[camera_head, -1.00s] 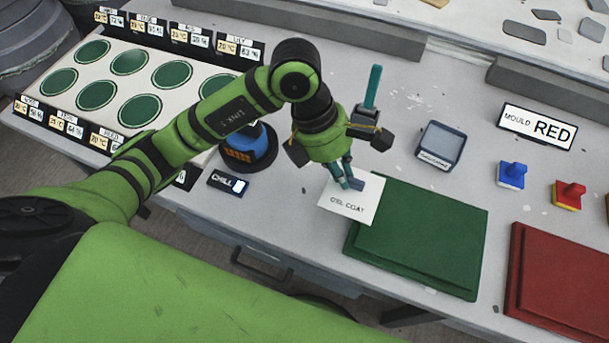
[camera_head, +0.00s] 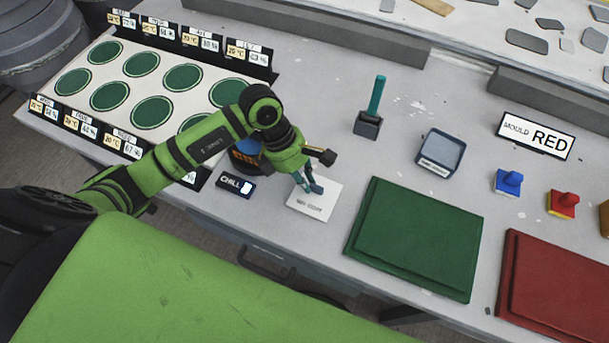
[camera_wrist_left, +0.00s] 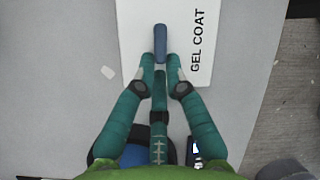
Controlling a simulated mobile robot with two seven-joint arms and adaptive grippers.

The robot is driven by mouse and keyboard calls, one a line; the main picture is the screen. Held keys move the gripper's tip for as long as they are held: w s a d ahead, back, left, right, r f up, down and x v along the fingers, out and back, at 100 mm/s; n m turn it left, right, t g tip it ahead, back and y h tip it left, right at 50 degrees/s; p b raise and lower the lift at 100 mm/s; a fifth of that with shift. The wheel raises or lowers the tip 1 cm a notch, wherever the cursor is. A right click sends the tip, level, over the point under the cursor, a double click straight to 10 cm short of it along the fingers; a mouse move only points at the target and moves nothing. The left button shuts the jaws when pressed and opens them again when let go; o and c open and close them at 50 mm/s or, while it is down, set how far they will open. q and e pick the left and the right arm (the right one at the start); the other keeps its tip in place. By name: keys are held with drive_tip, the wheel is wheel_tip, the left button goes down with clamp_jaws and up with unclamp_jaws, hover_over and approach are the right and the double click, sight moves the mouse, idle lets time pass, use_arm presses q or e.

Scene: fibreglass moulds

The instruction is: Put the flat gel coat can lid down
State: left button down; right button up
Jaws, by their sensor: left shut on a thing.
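The gel coat can lid (camera_head: 322,196) is a flat white square plate marked GEL COAT with a small blue grip on top. It also shows in the left wrist view (camera_wrist_left: 205,30), with its blue grip (camera_wrist_left: 160,40) between the fingers. My left gripper (camera_head: 312,188) is shut on that blue grip, and its teal fingers (camera_wrist_left: 160,72) point down at the plate. The lid looks level, low over or on the grey table; I cannot tell whether it touches. A blue can (camera_head: 247,148) in a dark base stands just left of it, partly hidden by my arm. My right gripper is not in view.
A CHILL switch box (camera_head: 235,187) lies left of the lid. A green board (camera_head: 415,240) lies to the right, a red one (camera_head: 560,290) beyond. A teal-handled tool (camera_head: 375,100) and grey tray (camera_head: 441,152) stand behind. Bare table lies behind the lid.

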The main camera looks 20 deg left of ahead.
use_arm(q)
drive_tip(key=shift+f, duration=0.15)
drive_tip(key=c, duration=1.3)
unclamp_jaws()
drive_tip(key=shift+r, duration=0.25)
drive_tip(key=b+v, duration=0.2)
drive_tip(key=v, duration=1)
drive_tip(key=shift+s+d, duration=0.1)
